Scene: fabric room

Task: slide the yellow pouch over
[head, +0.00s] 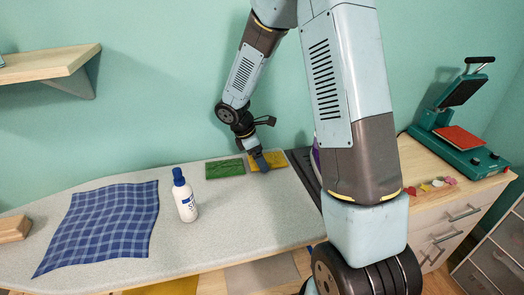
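The yellow pouch (275,157) lies flat on the grey speckled table near its back edge, against the wall side. My gripper (260,163) points down over the left part of the pouch and hides some of it. Its tip looks to be at or just above the pouch; I cannot tell whether they touch. I see the fingers from one side only, so their opening does not show.
A green pouch (225,169) lies just left of the yellow one. A white bottle with a blue cap (186,202) and a blue checked cloth (103,225) are further left on the table (245,215). A dark slotted panel (301,170) is right of the yellow pouch. A heat press (460,125) stands far right.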

